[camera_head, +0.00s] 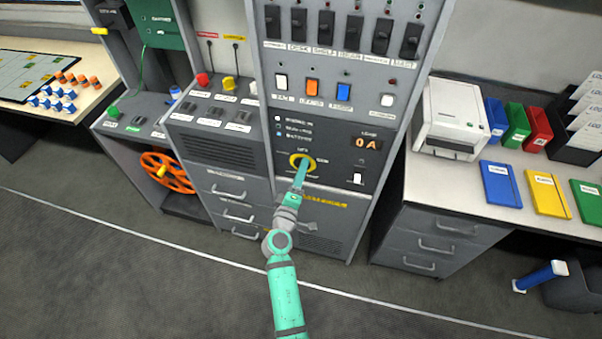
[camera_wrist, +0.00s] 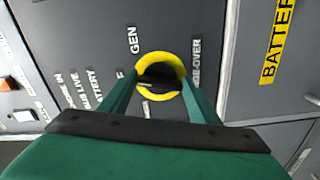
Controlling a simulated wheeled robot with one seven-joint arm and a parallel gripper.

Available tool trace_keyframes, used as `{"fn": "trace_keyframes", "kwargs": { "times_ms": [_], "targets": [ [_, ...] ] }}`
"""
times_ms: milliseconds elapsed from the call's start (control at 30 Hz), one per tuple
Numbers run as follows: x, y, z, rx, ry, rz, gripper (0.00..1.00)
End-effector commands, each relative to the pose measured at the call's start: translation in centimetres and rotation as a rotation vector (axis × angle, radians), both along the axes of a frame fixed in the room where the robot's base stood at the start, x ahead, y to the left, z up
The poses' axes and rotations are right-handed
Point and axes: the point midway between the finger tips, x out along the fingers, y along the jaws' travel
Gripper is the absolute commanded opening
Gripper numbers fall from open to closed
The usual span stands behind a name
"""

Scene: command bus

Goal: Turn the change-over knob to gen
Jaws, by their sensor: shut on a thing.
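The change-over knob (camera_head: 295,158) is a dark round knob with a yellow ring, on the dark lower panel of the tall grey cabinet. In the wrist view the knob (camera_wrist: 158,60) sits between my two green fingers. My gripper (camera_head: 301,172) reaches it from below and in front, and its fingers are shut on it, one on each side. In the wrist view the GEN label (camera_wrist: 133,40) is just above left of the knob. Another label at its left is partly hidden by a finger.
Coloured rockers, including an orange one (camera_head: 312,87), and black breakers are higher up. A desk with a white printer (camera_head: 450,115) stands at right. Floor in front is clear.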

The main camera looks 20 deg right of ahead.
Motion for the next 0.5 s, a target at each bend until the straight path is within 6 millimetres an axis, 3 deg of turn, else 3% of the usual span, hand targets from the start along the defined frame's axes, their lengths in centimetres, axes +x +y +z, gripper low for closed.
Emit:
{"fn": "trace_keyframes", "kwargs": {
  "times_ms": [500],
  "targets": [
    [-0.07,0.02,-0.37,0.398,-0.266,-0.002,0.34]
  ]
}}
